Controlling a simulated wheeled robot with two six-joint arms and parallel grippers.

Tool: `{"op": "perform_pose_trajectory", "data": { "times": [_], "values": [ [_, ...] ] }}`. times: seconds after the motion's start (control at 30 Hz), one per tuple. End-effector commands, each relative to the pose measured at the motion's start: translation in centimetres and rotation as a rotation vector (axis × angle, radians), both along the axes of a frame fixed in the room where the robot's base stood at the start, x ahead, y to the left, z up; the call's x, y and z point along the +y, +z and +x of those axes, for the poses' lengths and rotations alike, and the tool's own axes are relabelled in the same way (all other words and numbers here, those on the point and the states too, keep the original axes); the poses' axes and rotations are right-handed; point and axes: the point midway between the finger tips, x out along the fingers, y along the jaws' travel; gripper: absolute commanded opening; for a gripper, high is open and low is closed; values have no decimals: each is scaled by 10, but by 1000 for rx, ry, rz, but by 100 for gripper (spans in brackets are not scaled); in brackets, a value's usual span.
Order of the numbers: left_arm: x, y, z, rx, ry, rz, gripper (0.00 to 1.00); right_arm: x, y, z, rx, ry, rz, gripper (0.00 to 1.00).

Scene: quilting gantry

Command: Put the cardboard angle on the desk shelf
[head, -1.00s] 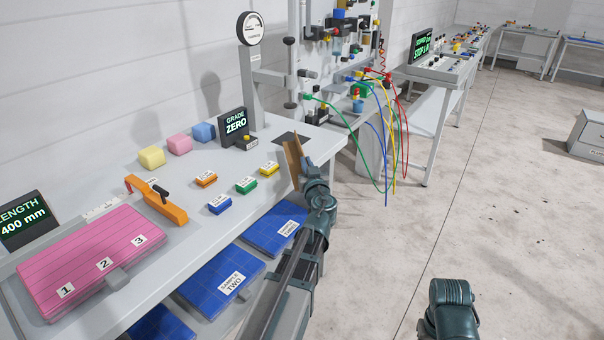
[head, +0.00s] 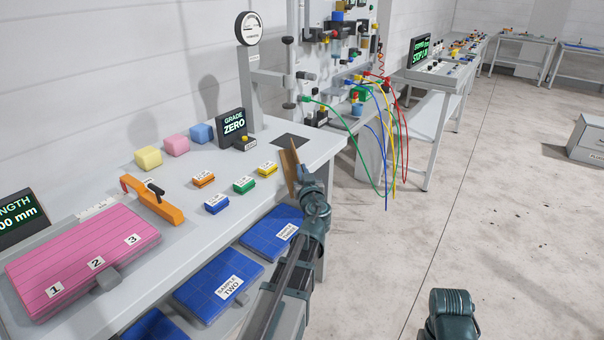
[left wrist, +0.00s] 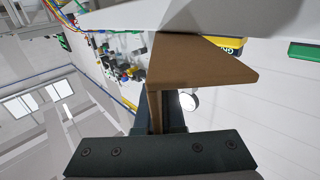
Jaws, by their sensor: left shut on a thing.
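The cardboard angle (head: 289,168) is a brown L-shaped piece at the front right edge of the white desk. My left gripper (head: 307,186) is shut on it. In the left wrist view the cardboard angle (left wrist: 195,62) stands out from the jaws (left wrist: 157,122), one flat face spreading to the right beside the desk's edge. The desk's shelf (head: 240,252) is below the desktop and carries blue sample trays. Part of my right arm shows at the bottom right of the head view, but its gripper is out of view.
Small orange, blue, green and yellow blocks (head: 243,185) lie on the desktop (head: 215,170) near the angle. A pink board (head: 84,262) and an orange tool (head: 152,200) are at left. Coloured cables (head: 388,150) hang beyond the desk.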

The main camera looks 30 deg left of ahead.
Motion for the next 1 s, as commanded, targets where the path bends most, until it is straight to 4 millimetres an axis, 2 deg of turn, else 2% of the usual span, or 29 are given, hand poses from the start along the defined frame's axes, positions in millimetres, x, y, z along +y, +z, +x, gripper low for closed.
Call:
{"op": "perform_pose_trajectory", "data": {
  "times": [0.13,0.17,0.2,0.3,0.73,1.0],
  "values": [
    [0,-5,0,0,0,0,0,0,-5,0,0,0,0,50],
    [0,-3,0,0,0,0,11,0,-3,0,0,0,0,50],
    [0,-3,0,0,0,0,18,0,-3,0,0,0,0,50],
    [0,-3,0,0,0,0,36,0,-3,0,0,0,0,50],
    [0,2,0,0,0,0,36,0,2,0,0,0,0,50],
    [-13,0,-25,0,0,0,36,0,0,0,0,0,0,50]
  ]
}}
